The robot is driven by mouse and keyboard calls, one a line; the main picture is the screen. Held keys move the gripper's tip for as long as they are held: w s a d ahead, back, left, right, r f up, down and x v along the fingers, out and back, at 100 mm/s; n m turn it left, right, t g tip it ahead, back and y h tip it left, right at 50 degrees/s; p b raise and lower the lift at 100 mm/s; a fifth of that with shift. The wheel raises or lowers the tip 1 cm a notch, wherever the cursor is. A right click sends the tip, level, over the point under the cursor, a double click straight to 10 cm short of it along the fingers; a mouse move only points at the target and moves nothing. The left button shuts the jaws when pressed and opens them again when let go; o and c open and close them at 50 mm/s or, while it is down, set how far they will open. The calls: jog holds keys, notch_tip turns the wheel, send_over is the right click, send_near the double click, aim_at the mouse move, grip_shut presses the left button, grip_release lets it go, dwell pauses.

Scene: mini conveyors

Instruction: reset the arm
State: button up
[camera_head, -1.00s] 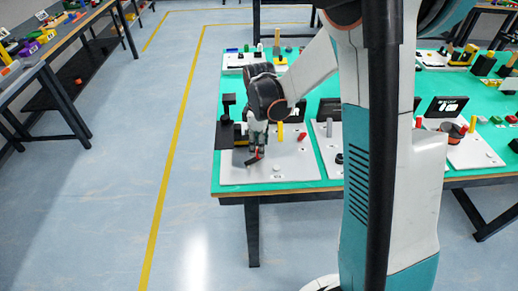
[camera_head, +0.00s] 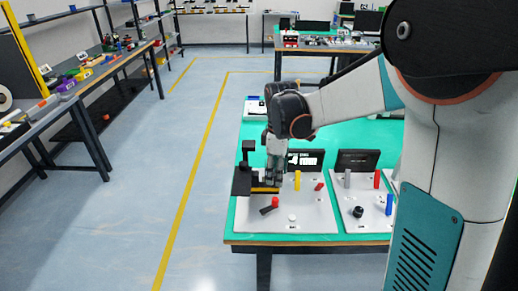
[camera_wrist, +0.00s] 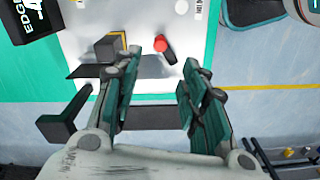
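My gripper (camera_head: 274,172) hangs over the back left of the near white board (camera_head: 310,215), pointing down. In the wrist view my gripper (camera_wrist: 160,75) has its fingers apart with nothing held between them. A red-and-black piece (camera_head: 269,205) lies on the white board in front of the gripper. It also shows in the wrist view (camera_wrist: 163,47), beyond the fingertips and apart from them. A black conveyor unit with a yellow part (camera_head: 262,189) stands at the board's back left, partly behind the gripper.
A yellow peg (camera_head: 297,181), a small red piece (camera_head: 319,186) and a white knob (camera_head: 292,218) are on the same board. A second board (camera_head: 365,220) with pegs lies to the right. The floor left of the green table (camera_head: 236,239) is clear.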

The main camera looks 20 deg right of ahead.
jog(key=s+a+r+m+t, duration=0.1)
jog(key=s+r+m+t, duration=0.2)
jog(key=s, duration=0.7)
jog(key=s+a+r+m+t, duration=0.2)
jog(key=s+r+m+t, duration=0.2)
jog(key=s+r+m, duration=0.2)
jog(key=s+m, duration=0.2)
jog(key=s, duration=0.2)
jog(key=shift+s+a, duration=0.25)
